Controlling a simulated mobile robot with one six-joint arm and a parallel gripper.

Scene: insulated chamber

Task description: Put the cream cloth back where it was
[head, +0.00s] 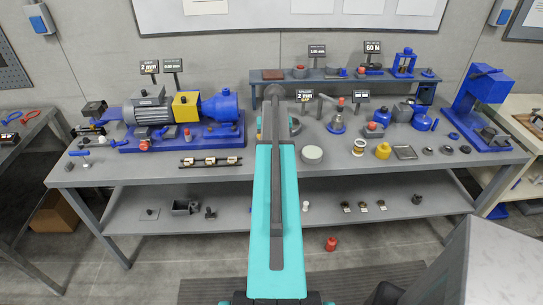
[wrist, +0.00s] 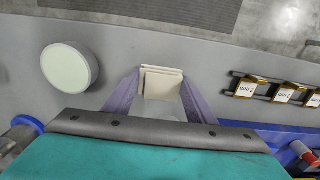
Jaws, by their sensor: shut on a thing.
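The cream cloth (wrist: 161,84) is a small folded, layered rectangle in the wrist view. It sits between the two purple fingers of my gripper (wrist: 160,76), which are shut on it. The cloth is over the grey bench top (wrist: 215,70), near the bench's front edge. I cannot tell whether it touches the surface. In the head view my arm hides the cloth and the fingertips.
A pale round disc (head: 312,154) lies on the bench just right of my arm. A rail with brass-coloured blocks (head: 210,161) lies to the left, in front of the blue motor rig (head: 180,137). Some bare bench lies between them. Several small parts crowd the right side.

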